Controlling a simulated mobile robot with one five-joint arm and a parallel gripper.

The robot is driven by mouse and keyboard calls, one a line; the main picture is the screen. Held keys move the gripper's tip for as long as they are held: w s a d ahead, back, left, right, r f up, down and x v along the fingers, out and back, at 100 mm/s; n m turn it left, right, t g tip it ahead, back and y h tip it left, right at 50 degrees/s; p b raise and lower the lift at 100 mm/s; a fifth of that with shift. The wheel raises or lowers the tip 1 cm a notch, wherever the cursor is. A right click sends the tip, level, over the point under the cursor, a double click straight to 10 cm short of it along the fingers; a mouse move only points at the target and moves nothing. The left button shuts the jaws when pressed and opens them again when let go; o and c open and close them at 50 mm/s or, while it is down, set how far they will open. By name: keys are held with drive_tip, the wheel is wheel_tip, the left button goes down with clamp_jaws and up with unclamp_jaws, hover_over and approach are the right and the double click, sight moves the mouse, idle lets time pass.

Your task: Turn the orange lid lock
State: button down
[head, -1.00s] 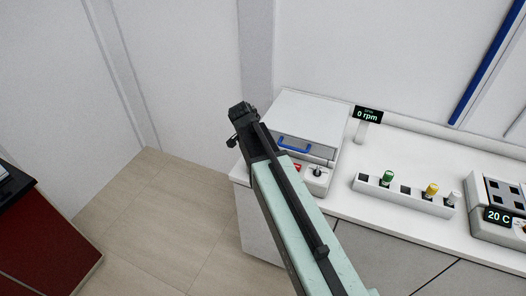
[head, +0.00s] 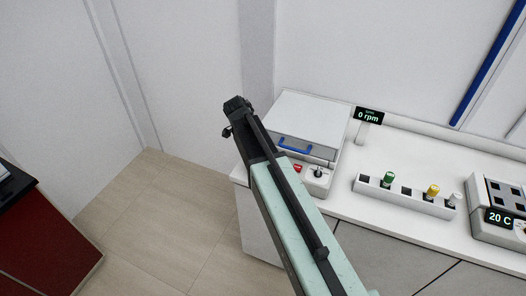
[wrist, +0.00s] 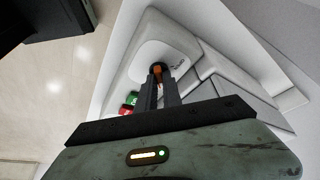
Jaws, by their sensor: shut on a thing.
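In the wrist view, my gripper (wrist: 157,75) is shut on the orange lid lock (wrist: 157,68). Only a small orange part of the lock shows between the dark fingertips, with a dark round patch at its far end, so I cannot tell its angle. It sits on a light panel of the white box-like device (head: 312,108) with the "0 rpm" display (head: 369,116). In the head view my arm hides the lock, and I cannot make out the fingers there. The device's lid with the blue handle (head: 294,146) looks closed.
Green (wrist: 133,98) and red (wrist: 126,110) buttons lie close left of my fingers in the wrist view. A black knob (head: 318,172) is on the device's front. A white rack (head: 405,195) with coloured-cap vials and a "20 C" unit (head: 499,216) stand to the right.

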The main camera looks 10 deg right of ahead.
drive_tip(key=c, duration=1.5)
unclamp_jaws()
drive_tip(key=shift+r, duration=0.1)
drive_tip(key=p+v, duration=0.7)
drive_tip(key=shift+a+r, duration=0.2)
drive_tip(key=shift+r, duration=0.05)
